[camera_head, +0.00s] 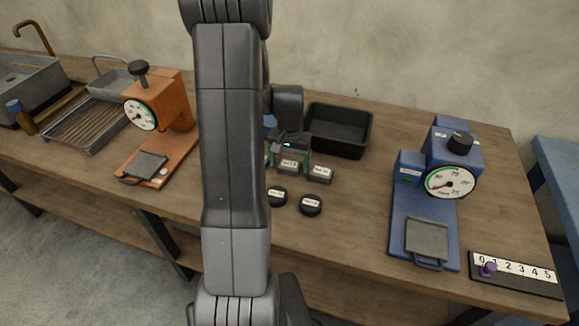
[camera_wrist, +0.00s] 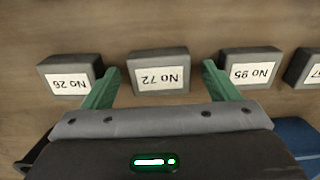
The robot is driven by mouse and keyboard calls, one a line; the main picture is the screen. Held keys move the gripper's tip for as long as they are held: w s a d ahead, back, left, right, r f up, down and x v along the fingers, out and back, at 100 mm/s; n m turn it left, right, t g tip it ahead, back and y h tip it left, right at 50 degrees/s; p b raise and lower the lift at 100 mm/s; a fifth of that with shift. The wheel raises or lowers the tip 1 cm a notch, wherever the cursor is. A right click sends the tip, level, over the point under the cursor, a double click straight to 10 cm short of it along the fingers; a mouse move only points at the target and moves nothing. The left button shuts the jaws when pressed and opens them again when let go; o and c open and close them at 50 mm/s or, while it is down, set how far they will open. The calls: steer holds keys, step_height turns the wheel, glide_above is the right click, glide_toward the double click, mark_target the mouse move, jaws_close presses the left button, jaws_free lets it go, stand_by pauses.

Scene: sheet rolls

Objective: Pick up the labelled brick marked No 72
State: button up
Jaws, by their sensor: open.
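The grey brick labelled No 72 (camera_wrist: 158,71) lies on the wooden bench in the wrist view, its label upside down. My gripper (camera_wrist: 160,80) is open, with one green finger on each side of this brick and visible gaps between. In the head view my gripper (camera_head: 289,156) is low over the bench, with a labelled brick (camera_head: 289,167) between its fingers. Bricks labelled No 26 (camera_wrist: 70,74) and No 95 (camera_wrist: 250,68) lie just outside the fingers in the wrist view.
Another brick (camera_wrist: 305,68) is cut off at the right edge. Two round black pieces (camera_head: 277,196) (camera_head: 311,205) lie in front. A black bin (camera_head: 340,128) stands behind. An orange press (camera_head: 172,110) and a blue press (camera_head: 432,200) stand left and right.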

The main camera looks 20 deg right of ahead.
steer(key=shift+c, duration=0.2)
steer(key=c, duration=1.1)
steer(key=shift+o, duration=0.2)
